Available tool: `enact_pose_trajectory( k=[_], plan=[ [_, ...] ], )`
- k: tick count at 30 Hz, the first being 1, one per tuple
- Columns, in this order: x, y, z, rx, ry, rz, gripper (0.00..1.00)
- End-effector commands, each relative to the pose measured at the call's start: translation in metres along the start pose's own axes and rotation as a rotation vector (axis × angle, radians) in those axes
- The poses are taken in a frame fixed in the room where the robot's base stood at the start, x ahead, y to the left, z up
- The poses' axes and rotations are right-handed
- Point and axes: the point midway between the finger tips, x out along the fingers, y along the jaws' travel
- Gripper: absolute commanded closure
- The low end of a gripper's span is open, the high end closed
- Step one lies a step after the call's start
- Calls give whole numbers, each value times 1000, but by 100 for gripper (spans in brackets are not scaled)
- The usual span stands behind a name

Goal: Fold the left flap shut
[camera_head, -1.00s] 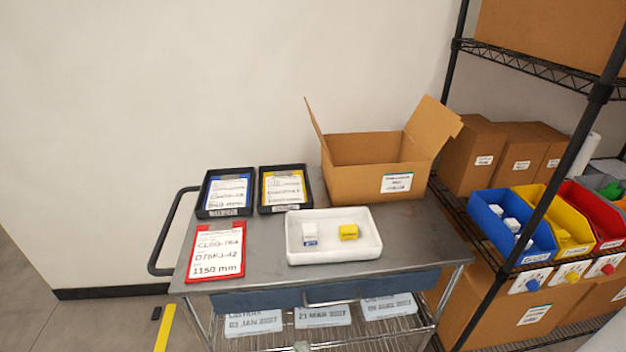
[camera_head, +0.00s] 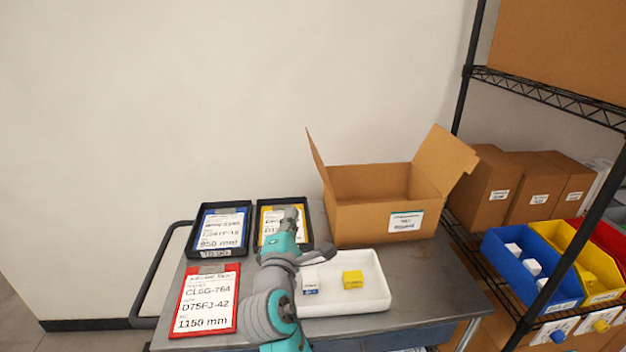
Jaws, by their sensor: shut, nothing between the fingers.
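An open brown cardboard box (camera_head: 385,222) stands at the back right of the cart top, with a white label on its front. Its left flap (camera_head: 318,158) stands up, leaning slightly outward to the left. Its right flap (camera_head: 446,164) is spread up and outward to the right. My teal and grey arm reaches up from the bottom, left of the white tray. My gripper (camera_head: 322,252) appears small and grey at the tray's back left, in front of the box and apart from both flaps. It is shut and empty.
A blue-card tray (camera_head: 220,229), a yellow-card tray (camera_head: 268,217) and a red card (camera_head: 208,300) lie left. A shelf with boxes and bins (camera_head: 530,265) stands right, close to the right flap.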

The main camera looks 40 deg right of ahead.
Motion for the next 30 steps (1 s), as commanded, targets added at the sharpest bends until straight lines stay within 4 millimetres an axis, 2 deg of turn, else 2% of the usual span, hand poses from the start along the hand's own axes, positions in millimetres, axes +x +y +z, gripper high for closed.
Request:
enact_pose_trajectory(
  k=[5, 8, 21, 24, 30],
  plan=[
    [12, 4, 3, -8, -14, -3, 100],
    [26, 4, 3, -6, -14, -2, 100],
    [106, 4, 5, -6, -12, -1, 100],
    [107, 4, 22, -5, -13, -1, 100],
    [110, 4, 38, -5, -11, -1, 100]
  ],
)
